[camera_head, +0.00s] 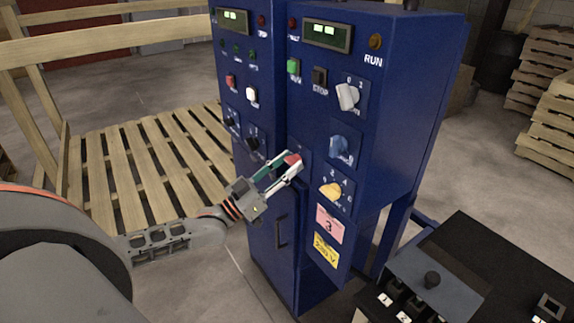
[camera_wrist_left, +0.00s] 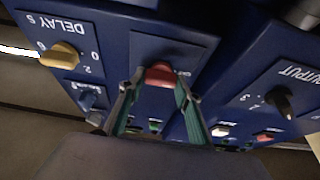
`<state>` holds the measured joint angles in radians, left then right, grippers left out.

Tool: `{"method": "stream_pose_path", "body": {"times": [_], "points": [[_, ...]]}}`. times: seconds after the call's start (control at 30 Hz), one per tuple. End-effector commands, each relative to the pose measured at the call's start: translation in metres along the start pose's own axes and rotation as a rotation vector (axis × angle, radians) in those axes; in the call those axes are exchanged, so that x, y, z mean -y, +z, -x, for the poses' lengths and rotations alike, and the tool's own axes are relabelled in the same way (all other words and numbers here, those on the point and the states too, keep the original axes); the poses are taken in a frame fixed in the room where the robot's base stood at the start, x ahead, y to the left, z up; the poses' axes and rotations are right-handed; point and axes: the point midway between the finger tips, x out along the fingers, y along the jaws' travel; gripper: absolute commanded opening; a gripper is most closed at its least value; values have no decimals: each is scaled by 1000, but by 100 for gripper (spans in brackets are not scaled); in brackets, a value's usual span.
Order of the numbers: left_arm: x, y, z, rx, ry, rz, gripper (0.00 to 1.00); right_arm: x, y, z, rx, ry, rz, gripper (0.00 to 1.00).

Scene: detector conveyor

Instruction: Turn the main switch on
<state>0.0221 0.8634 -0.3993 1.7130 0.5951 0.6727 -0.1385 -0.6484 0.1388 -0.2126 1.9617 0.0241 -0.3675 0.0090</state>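The main switch seems to be the red knob (camera_wrist_left: 160,74) on a dark blue plate of the control cabinet (camera_head: 400,110). In the head view this knob (camera_head: 293,159) is partly hidden by my left gripper (camera_head: 283,169). In the left wrist view my left gripper (camera_wrist_left: 160,85) has its green-lined fingers apart, one on each side of the knob. Narrow gaps seem to show between fingertips and knob; contact is not clear. A small white label beside the knob is too small to read. My right gripper is not in view.
A yellow knob (camera_head: 330,190), a blue knob (camera_head: 340,145) and a white knob (camera_head: 347,96) sit just right of the gripper. A black output knob (camera_wrist_left: 280,101) is on the neighbouring panel. Wooden pallets (camera_head: 140,165) stand left. A black-topped unit (camera_head: 510,260) stands at the lower right.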

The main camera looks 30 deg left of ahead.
Motion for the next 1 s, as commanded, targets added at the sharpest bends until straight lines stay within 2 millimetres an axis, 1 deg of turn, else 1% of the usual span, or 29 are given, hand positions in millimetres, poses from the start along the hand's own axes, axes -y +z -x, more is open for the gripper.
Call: {"method": "stream_pose_path", "body": {"times": [0.27,0.47,0.67,1.0], "points": [[0,0,0,0,8,-21,12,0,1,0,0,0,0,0],[1,0,0,0,41,-101,12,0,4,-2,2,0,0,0],[2,0,0,0,101,-246,12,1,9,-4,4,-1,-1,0],[2,-1,0,-1,225,-543,12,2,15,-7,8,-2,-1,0]]}}
